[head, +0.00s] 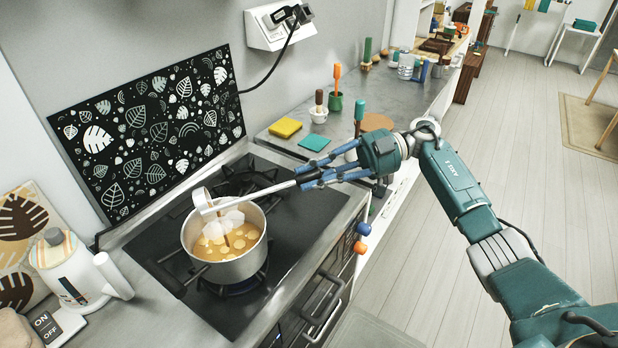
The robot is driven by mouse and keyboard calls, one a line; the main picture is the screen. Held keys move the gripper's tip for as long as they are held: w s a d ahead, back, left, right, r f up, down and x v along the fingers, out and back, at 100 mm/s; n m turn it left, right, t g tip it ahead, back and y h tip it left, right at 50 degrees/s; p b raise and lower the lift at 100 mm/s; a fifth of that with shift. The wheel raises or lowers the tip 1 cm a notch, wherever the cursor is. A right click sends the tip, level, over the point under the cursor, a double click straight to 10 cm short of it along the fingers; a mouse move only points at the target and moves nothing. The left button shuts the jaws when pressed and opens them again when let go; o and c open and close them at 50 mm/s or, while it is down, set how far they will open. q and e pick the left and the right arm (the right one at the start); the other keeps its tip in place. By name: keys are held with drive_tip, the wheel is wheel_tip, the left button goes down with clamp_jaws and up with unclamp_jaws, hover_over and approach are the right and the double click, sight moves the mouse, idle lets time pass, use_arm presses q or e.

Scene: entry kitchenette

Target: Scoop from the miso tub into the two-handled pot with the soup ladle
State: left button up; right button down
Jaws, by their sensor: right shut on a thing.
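A steel pot (224,270) stands on the black stove, with a dark handle at its lower left. It holds golden liquid with pale round pieces. My right gripper (312,177) is shut on the handle of the soup ladle (262,190), to the right of the pot. The ladle slants down left, and its metal bowl is over the far left part of the pot's opening. A thin brownish streak shows below the bowl; I cannot tell if it is pouring liquid. I cannot make out the miso tub. My left gripper is out of view.
A white kettle (75,270) stands left of the stove (310,215). Yellow (285,127) and teal (314,142) squares and small pots with utensils are on the counter beyond. A black patterned panel (150,130) leans behind the stove. The floor at right is open.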

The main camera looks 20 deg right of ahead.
wheel_tip(320, 180, down, 9)
drive_tip(key=y+b, duration=0.5)
drive_tip(key=b, duration=0.7)
drive_tip(key=shift+d, duration=0.4)
idle(1.0)
